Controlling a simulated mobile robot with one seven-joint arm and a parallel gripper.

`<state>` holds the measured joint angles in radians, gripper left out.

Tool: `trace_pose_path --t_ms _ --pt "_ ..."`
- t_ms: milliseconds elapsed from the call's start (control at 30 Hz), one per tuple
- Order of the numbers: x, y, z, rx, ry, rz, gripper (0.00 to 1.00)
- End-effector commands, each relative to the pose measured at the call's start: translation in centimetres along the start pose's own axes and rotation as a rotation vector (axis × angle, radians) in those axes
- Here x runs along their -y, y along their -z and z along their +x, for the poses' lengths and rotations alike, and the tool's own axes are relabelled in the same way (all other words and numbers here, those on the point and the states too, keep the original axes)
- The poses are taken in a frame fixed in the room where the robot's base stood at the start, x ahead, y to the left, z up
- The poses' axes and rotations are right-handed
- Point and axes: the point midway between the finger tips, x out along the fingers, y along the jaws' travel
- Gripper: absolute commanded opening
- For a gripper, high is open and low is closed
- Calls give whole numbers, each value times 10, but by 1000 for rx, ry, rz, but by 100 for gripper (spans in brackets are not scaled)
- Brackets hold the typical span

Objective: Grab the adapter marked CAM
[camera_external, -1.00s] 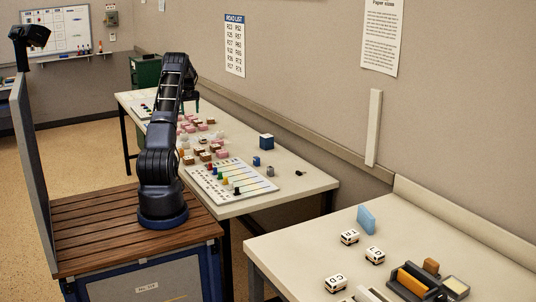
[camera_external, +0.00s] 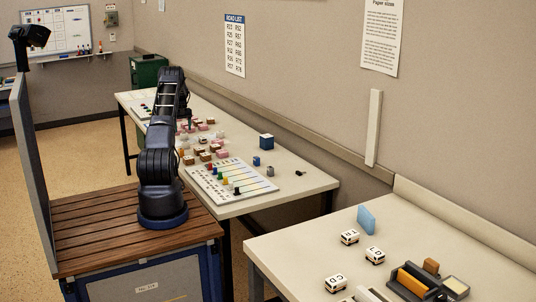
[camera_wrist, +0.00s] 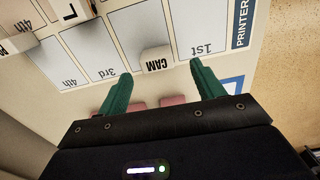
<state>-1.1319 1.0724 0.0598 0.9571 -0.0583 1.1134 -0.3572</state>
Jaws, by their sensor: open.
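The adapter marked CAM (camera_wrist: 156,59) is a small pale block with dark lettering, in the wrist view. It sits on a white board (camera_wrist: 92,45) with a row of marked slots, between the "3rd" and "1st" slots. My gripper (camera_wrist: 161,70) is open, its two green fingers pointing toward the block, one to each side of it. The block lies about level with the fingertips in the picture, and I see no contact. In the external view my gripper (camera_external: 189,114) is mostly hidden behind my arm, over the far part of the long table.
Other pale lettered blocks (camera_wrist: 70,10) are at the top left of the wrist view. The long table (camera_external: 310,184) holds several pink and brown blocks, a pegged board (camera_external: 222,171) and a dark blue box (camera_external: 266,141).

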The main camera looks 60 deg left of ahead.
Motion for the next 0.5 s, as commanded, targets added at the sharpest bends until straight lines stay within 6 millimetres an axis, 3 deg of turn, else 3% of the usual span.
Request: trace_pose_path --t_ms 300,500 --pt "-4 -3 41 1 0 1 67" --pt "-4 -2 44 -1 -1 1 67"
